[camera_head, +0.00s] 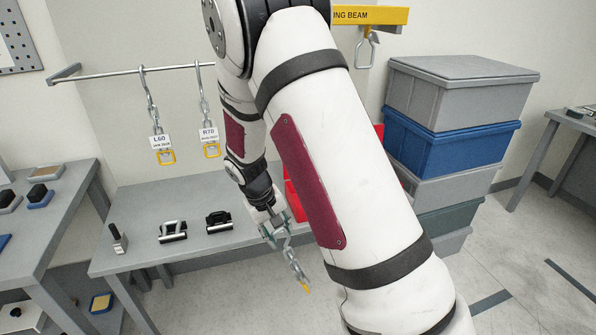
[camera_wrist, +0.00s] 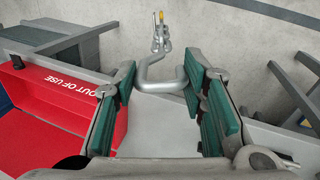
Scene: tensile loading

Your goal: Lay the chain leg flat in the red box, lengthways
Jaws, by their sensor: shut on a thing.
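The chain leg (camera_head: 292,262) hangs from my gripper (camera_head: 272,226) in the head view, slanting down to a yellow end, apart from the table front. In the wrist view my gripper (camera_wrist: 160,88) has its green-padded fingers shut on the bent metal top piece of the chain leg (camera_wrist: 162,72). Its links run away to a small yellow part. The red box (camera_wrist: 50,112), marked OUT OF USE, stands left of the fingers in the wrist view. In the head view the red box (camera_head: 294,201) is mostly hidden behind my arm.
Chain legs tagged L60 (camera_head: 160,142) and R70 (camera_head: 208,136) hang from a wall rail. Two black-and-silver clamps (camera_head: 173,231) and a small post (camera_head: 118,238) stand on the grey table (camera_head: 140,205). Stacked crates (camera_head: 450,140) stand right. A yellow beam (camera_head: 372,15) is above.

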